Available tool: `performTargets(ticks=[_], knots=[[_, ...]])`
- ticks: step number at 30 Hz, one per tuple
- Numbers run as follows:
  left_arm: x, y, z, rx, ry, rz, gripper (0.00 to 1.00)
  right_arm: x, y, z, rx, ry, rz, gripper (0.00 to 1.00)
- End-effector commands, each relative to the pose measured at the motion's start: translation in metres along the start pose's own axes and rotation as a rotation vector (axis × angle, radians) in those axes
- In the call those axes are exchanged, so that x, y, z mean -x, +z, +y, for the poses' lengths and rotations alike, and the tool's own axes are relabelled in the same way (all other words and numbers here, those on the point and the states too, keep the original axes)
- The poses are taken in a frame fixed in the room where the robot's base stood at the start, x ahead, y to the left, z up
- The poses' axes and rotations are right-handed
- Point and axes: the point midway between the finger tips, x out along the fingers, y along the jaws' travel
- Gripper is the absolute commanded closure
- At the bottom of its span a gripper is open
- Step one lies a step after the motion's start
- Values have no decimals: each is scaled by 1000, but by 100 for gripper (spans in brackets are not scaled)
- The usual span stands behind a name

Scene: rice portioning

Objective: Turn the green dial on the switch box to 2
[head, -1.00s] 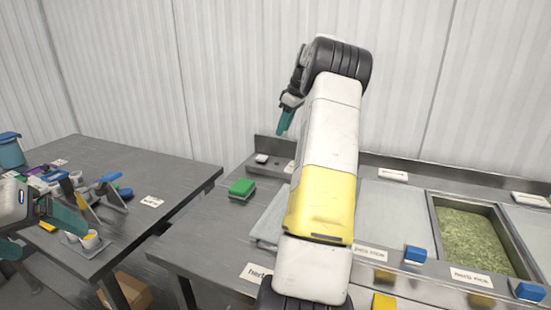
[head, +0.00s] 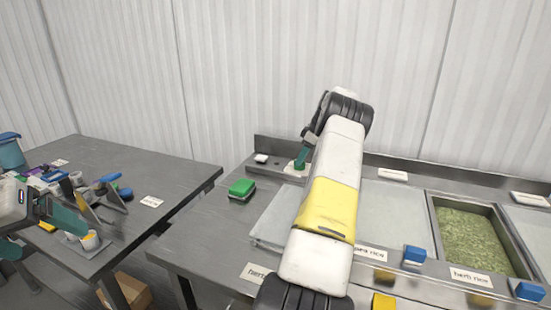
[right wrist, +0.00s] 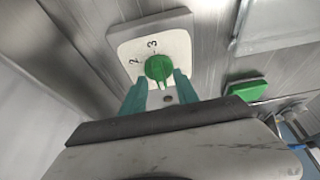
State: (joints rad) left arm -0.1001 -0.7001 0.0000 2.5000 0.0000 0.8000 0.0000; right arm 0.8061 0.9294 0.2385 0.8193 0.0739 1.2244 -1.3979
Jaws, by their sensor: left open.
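The green dial (right wrist: 158,68) sits on the pale face of the switch box (right wrist: 121,42) in the right wrist view. The numbers 2 and 3 show on that face, 3 above the dial and 2 to its upper left. I cannot tell for sure which number the dial points at. My right gripper (right wrist: 160,80) is open, its teal fingertips at either side of the dial's lower part with small gaps. In the head view my right gripper (head: 303,156) is down at the switch box (head: 291,171). My left gripper (head: 68,219) is open over the left table.
The left table (head: 140,165) holds several tools and cups. A gap separates the tables.

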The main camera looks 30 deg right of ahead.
Motion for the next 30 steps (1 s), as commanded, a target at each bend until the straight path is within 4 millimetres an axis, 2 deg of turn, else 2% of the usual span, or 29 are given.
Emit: performTargets(ticks=[10,15,16,30], knots=[[0,0,0,0,0,0,15,-6,0,0,-1,0,0,64],[0,0,0,0,0,0,15,-6,0,0,-1,0,0,97],[0,0,0,0,0,0,15,-6,0,0,-1,0,0,100],[0,0,0,0,0,0,15,-5,0,-1,-55,22,-1,100]])
